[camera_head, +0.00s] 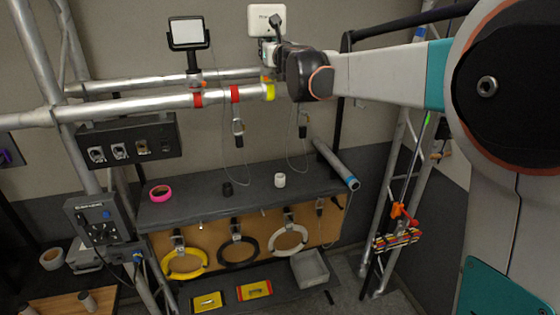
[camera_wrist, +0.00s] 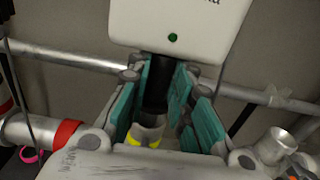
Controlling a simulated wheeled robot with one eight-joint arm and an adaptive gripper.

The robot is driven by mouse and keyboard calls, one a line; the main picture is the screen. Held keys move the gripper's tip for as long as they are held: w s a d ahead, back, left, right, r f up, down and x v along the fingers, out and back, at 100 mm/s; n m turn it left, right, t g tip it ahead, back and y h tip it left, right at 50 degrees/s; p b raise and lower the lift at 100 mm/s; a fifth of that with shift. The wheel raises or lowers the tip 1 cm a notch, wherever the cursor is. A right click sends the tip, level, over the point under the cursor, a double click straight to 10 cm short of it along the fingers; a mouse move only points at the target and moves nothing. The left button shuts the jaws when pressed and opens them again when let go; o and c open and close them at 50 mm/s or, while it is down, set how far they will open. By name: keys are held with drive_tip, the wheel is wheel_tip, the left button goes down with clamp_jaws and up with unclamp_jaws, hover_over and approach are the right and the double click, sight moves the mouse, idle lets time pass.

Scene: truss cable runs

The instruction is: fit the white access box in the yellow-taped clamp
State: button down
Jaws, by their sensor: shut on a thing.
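The white access box (camera_head: 266,19) stands upright at the top of the head view, above the upper truss tubes. It also shows in the wrist view (camera_wrist: 180,28), with a green dot on its face and a black stem (camera_wrist: 155,95) below. My gripper (camera_head: 272,55) is shut on the box by this stem, between its teal pads (camera_wrist: 158,85). The yellow-taped clamp (camera_head: 269,89) is just below my gripper on the front tube. Its yellow tape (camera_wrist: 150,143) shows under the stem in the wrist view. I cannot tell whether the stem's lower end is inside the clamp.
A black-framed lamp panel (camera_head: 188,33) stands on the same tube to the left, near red tape bands (camera_head: 235,94). Tethers hang below the tube. A grey shelf (camera_head: 225,203) holds a pink tape roll (camera_head: 160,193). Yellow, black and white cable rings hang below it.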

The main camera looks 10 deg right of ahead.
drive_tip(key=shift+f+b, duration=0.8)
drive_tip(key=shift+f, duration=0.4)
drive_tip(key=c, duration=1.3)
unclamp_jaws()
drive_tip(key=shift+c, duration=0.2)
drive_tip(key=s+d, duration=0.1)
drive_tip(key=s, duration=1.1)
drive_tip(key=shift+d, duration=0.2)
